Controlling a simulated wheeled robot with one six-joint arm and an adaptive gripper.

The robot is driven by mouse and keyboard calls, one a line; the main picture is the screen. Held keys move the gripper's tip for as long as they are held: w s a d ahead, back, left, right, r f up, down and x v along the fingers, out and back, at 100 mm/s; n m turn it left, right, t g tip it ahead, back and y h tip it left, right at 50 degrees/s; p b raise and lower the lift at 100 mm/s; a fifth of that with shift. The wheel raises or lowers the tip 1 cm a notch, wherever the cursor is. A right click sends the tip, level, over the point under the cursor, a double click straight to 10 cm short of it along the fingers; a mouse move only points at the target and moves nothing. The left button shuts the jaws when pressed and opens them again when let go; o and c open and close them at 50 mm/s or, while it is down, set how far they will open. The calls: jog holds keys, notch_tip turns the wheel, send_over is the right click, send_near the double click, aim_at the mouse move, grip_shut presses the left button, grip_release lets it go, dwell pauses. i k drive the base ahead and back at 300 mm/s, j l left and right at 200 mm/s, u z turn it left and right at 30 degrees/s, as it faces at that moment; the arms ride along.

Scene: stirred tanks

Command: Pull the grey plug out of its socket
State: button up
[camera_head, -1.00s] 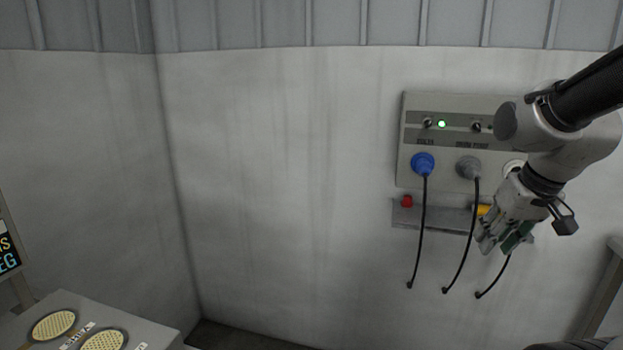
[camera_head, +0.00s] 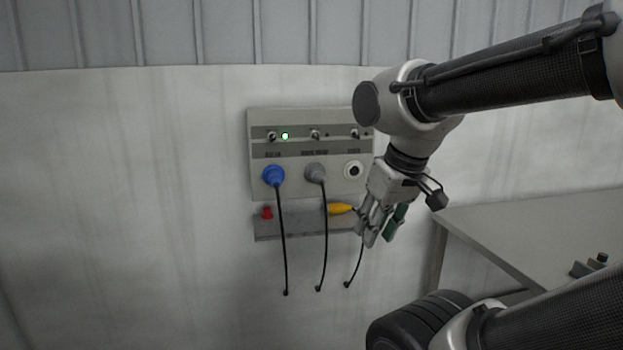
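The grey plug (camera_head: 315,173) sits in the middle socket of the wall panel (camera_head: 258,200), and a black cable hangs from it. A blue plug (camera_head: 273,175) is in the left socket. The right socket (camera_head: 353,170) is empty. A yellow plug (camera_head: 340,209) lies on the ledge below the panel. My gripper (camera_head: 380,237) points downward, to the right of and below the grey plug, apart from it. Its fingers look spread, with a green part on the right finger; nothing is visibly held. The gripper partly hides the ledge's right end.
A green lamp (camera_head: 285,136) is lit beside the panel's left switch. A red object (camera_head: 267,212) stands on the ledge (camera_head: 300,226). A grey table (camera_head: 540,232) stands at the right, close to my arm. The wall left of the panel is clear.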

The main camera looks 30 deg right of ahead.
aim_at(317, 175)
jog(key=l+z, duration=0.15)
jog(key=l, duration=0.3)
jog(key=i+l+z, duration=0.15)
jog(key=l, duration=0.3)
jog(key=i+l+z, duration=0.15)
jog(key=l, duration=0.25)
